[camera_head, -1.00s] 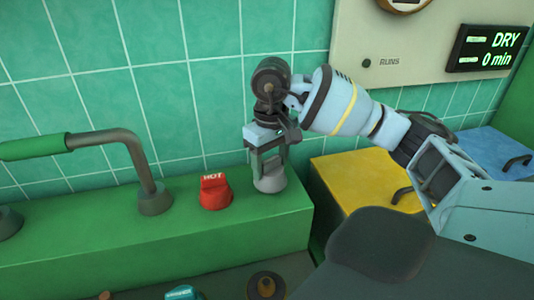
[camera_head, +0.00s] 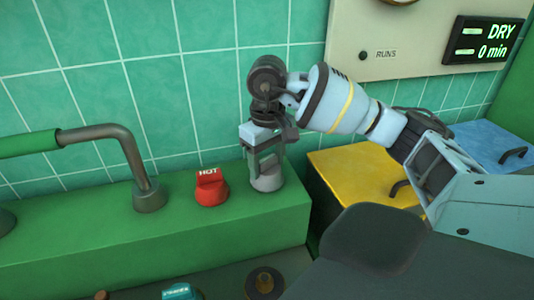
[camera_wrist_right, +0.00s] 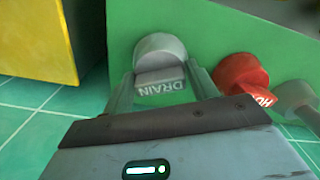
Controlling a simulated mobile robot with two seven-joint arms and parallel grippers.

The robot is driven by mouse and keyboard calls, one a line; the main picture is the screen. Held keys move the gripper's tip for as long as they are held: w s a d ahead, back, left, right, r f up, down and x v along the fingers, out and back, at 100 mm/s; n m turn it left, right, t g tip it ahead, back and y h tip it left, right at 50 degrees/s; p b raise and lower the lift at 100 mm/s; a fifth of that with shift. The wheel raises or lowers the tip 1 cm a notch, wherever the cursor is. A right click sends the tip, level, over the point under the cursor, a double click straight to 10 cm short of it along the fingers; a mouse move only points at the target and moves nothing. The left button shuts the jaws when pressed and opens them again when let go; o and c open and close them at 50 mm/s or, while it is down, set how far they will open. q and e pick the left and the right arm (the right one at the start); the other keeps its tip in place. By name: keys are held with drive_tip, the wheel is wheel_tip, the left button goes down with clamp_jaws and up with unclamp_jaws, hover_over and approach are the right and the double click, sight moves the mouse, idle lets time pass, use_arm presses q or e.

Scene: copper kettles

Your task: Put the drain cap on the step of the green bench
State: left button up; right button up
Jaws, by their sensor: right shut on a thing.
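The drain cap (camera_head: 267,182) is a grey round knob, at the right end of the raised step of the green bench (camera_head: 180,235). It looks upright and touching the step top. My right gripper (camera_head: 265,163) points down from above, shut on the cap. The right wrist view shows the cap (camera_wrist_right: 160,84) with its DRAIN label between the two fingers. Its base is partly hidden by the fingers in the head view. My left gripper is in neither view.
A red HOT knob (camera_head: 211,187) stands just left of the cap, also in the wrist view (camera_wrist_right: 240,80). A bent grey pipe with green handle (camera_head: 140,160) is further left. A teal cap (camera_head: 180,292) and dark round fitting (camera_head: 265,283) sit lower in front. Yellow (camera_head: 350,175) and blue boxes (camera_head: 495,150) stand right.

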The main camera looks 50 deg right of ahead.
use_arm(q)
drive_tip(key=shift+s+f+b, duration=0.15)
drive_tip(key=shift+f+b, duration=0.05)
drive_tip(key=shift+b, duration=0.1)
use_arm(e)
drive_tip(key=shift+f, duration=0.45)
drive_tip(key=o, duration=1)
wheel_tip(320, 180, up, 7)
drive_tip(key=shift+r+p, duration=0.1)
drive_tip(key=shift+p, duration=0.35)
drive_tip(key=shift+r, duration=0.4)
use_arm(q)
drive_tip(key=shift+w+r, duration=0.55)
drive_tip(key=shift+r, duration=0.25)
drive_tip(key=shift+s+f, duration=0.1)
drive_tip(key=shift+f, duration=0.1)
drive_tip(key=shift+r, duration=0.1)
use_arm(e)
drive_tip(key=shift+f, duration=0.1)
